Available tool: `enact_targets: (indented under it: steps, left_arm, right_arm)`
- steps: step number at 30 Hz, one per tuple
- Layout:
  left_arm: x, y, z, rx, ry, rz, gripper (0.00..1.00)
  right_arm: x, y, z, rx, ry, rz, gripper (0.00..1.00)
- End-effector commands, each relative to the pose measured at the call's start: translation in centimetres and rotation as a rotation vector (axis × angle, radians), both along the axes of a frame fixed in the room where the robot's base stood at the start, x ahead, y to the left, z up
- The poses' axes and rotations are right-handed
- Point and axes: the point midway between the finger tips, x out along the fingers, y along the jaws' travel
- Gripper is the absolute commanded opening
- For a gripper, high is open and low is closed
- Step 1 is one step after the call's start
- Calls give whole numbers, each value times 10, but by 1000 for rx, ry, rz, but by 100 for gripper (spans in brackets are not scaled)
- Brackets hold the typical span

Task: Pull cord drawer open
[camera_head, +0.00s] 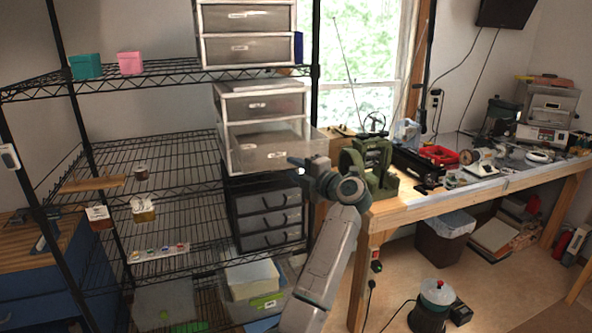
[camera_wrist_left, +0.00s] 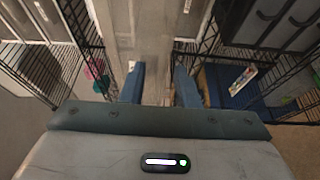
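A white-framed plastic drawer unit (camera_head: 262,88) stands on the middle wire shelf. Its lower clear drawer (camera_head: 262,150) stands out from the frame, and its upper drawer is shut. The labels are too small to read, so I cannot tell which one is the cord drawer. My left gripper (camera_head: 298,162) is at the front of the lower drawer, near its right side. In the left wrist view the blue fingers of my left gripper (camera_wrist_left: 158,72) are apart, with a pale surface beyond them. I cannot tell whether they touch the drawer. My right gripper is out of view.
Another drawer unit (camera_head: 247,47) stands above, and a dark drawer unit (camera_head: 266,215) stands below. Black wire shelving (camera_head: 180,145) surrounds them. A wooden workbench (camera_head: 440,200) with a green machine (camera_head: 372,168) is close on the right of my left arm. Small boxes and cups sit on the left shelves.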

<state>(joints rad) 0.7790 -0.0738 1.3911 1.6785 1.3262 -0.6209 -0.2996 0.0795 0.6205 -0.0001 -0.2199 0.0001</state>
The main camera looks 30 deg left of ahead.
Motion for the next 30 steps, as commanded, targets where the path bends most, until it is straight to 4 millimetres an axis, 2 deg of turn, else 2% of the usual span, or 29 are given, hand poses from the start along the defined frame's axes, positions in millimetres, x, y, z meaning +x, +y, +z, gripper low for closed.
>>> enact_targets:
  steps: [5, 8, 21, 25, 30]
  left_arm:
    - [0, -1, -1, 0, 0, -1, 28]
    - [-2, -8, -2, -1, -1, -1, 28]
    - [-28, -86, -4, -3, -2, -3, 28]
    - [-32, -98, -2, -1, -1, -1, 28]
    - [-34, -103, 0, 0, 0, 0, 28]
  right_arm:
    - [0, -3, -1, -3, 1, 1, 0]
    - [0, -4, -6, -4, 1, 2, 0]
    - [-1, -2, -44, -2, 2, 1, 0]
    - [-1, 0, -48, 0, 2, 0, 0]
    - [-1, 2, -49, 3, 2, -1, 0]
